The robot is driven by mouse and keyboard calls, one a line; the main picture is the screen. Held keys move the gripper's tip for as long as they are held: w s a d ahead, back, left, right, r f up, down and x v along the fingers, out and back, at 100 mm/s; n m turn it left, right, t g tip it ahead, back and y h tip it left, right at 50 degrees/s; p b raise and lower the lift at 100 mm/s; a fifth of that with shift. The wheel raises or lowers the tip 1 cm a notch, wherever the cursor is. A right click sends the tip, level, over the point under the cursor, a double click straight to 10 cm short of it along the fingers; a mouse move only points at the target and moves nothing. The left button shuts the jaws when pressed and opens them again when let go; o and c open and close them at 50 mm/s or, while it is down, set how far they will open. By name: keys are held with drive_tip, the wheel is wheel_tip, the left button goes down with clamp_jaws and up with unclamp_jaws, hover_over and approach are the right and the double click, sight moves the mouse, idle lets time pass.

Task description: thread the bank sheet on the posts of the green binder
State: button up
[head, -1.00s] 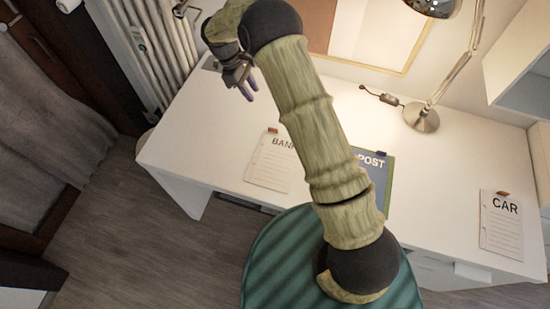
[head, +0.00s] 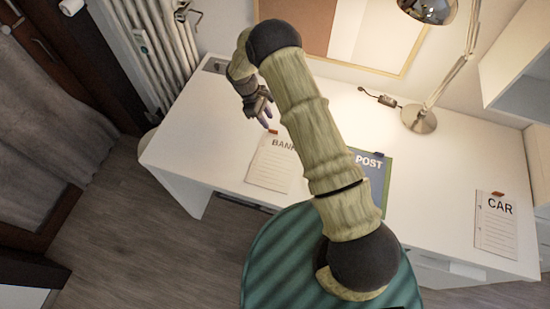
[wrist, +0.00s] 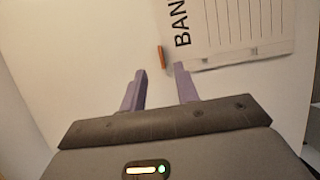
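The bank sheet (head: 268,168) is a white lined page marked BANK, lying flat on the desk with an orange-brown tab (head: 273,131) at its top edge. It also shows in the wrist view (wrist: 230,30), with the tab at its edge. My gripper (head: 266,117) is above the desk near the tab end of the sheet. In the wrist view its two purple fingers (wrist: 161,73) are apart with nothing between them, and the tab lies just beyond their tips. A blue page marked POST with a green edge (head: 388,176) lies right of my arm, partly hidden. Binder posts cannot be made out.
A white sheet marked CAR (head: 496,225) with a brown tab lies at the desk's right. A lamp (head: 418,119) stands at the back right. A green striped chair (head: 270,262) is in front. The white desk (head: 440,180) is clear between the POST and CAR pages.

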drive_tip(key=p+x, duration=0.2)
drive_tip(key=x, duration=0.3)
drive_tip(key=shift+s, duration=0.15)
idle(0.5)
clamp_jaws()
